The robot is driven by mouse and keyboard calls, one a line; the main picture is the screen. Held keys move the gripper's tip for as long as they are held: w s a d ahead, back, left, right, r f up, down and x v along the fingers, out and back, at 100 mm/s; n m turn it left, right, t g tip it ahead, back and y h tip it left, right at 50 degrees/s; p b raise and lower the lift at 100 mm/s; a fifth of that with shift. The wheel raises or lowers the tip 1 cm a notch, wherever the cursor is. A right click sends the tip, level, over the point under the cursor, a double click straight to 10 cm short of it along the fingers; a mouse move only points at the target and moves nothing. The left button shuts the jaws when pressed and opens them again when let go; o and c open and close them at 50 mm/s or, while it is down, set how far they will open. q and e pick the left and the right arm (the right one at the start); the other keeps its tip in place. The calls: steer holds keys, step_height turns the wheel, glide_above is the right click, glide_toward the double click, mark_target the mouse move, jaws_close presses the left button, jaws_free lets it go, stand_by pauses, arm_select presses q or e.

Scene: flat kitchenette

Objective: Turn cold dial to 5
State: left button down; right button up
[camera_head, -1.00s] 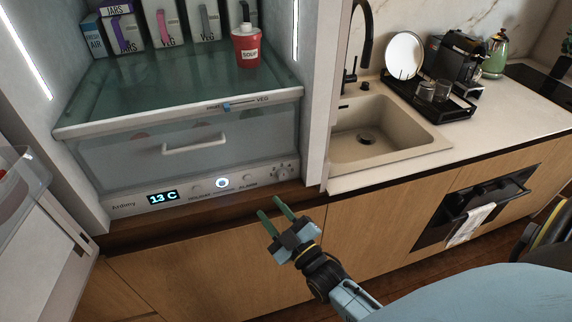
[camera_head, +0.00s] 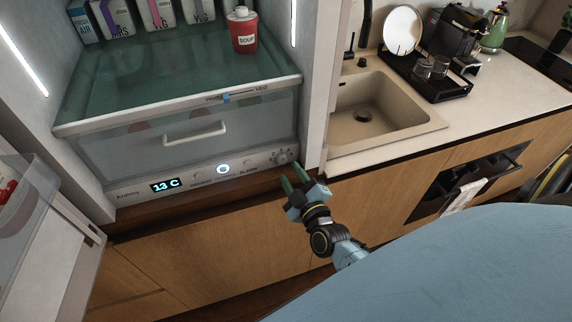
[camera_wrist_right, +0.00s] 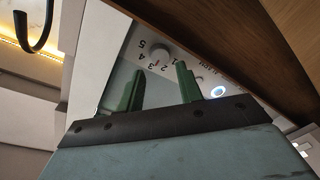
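The cold dial (camera_head: 284,157) is a small round knob at the right end of the fridge's lower control panel. In the right wrist view the dial (camera_wrist_right: 161,55) has printed numbers around it, with 5 and 4 readable; its pointer setting is too small to tell. My right gripper (camera_head: 293,177) is open, its two green fingers apart and empty, just below and in front of the dial. In the wrist view the gripper (camera_wrist_right: 160,84) points toward the panel, with the dial beyond the gap between the fingertips. My left gripper is out of view.
The panel's display (camera_head: 166,185) reads 13 C, beside a lit round button (camera_head: 223,169). A clear drawer (camera_head: 185,145) with a handle is above. The open fridge door (camera_head: 45,240) is at left. Wooden cabinet fronts (camera_head: 210,240) lie below; a sink (camera_head: 375,115) is at right.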

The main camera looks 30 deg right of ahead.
mark_target(283, 161)
steer(key=shift+w+d, duration=0.15)
steer(key=shift+w, duration=0.9)
steer(key=shift+w+d, duration=0.1)
steer(key=shift+w, duration=0.9)
steer(key=shift+c, duration=0.4)
steer(key=c, duration=0.6)
steer(key=shift+c, duration=0.2)
